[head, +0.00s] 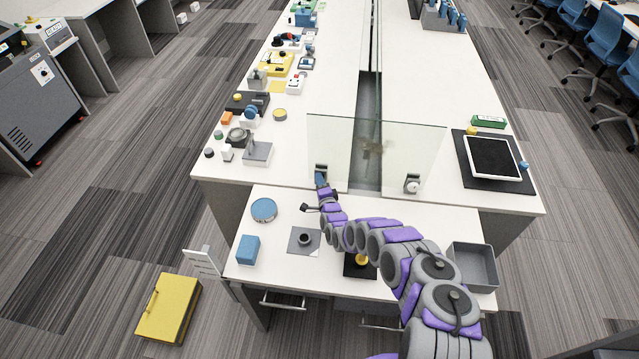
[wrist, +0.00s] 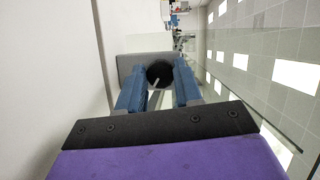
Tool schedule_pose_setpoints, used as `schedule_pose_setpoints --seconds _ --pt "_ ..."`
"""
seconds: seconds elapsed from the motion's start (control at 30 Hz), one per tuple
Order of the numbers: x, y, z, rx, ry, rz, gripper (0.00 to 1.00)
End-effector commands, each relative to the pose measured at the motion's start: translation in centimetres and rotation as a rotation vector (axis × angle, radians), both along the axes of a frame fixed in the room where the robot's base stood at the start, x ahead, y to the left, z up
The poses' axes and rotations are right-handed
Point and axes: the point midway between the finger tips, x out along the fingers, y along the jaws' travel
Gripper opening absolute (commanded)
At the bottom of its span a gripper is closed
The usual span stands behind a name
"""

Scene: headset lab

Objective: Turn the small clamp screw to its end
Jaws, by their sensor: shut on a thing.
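The small clamp screw (wrist: 160,74) is a round black knob with a pale pointer line, slanted in the wrist view. It sits on a grey clamp block (wrist: 128,64). My gripper (wrist: 158,92) has its blue fingers on either side of the knob and is shut on it. In the head view my gripper (head: 321,179) is at the left clamp (head: 320,168) on the lower edge of the glass panel (head: 345,140); the knob is hidden there. A second clamp (head: 412,184), with a pale round knob, is at the panel's right.
Under my arm, the white table (head: 285,205) holds a blue round dish (head: 264,210), a blue block (head: 248,249), a grey pad with a dark ring (head: 304,240) and a grey bin (head: 473,267). A tablet (head: 492,157) lies right. Many small devices crowd the left bench.

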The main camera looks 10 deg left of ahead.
Motion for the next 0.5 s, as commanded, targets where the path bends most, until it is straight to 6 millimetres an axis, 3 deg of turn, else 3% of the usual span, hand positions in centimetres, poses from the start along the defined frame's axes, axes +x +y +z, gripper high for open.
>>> schedule_pose_setpoints --seconds 0.07,0.1,0.3,0.5 --pt "-0.13 -0.35 -0.59 -0.002 0.013 -0.005 0.04" --pt "-0.13 -0.35 -0.59 -0.002 0.013 -0.005 0.38" --pt "-0.15 -0.27 -0.34 -0.002 0.007 -0.004 0.57" --pt "-0.17 -0.13 -0.13 -0.002 0.003 -0.002 0.59"
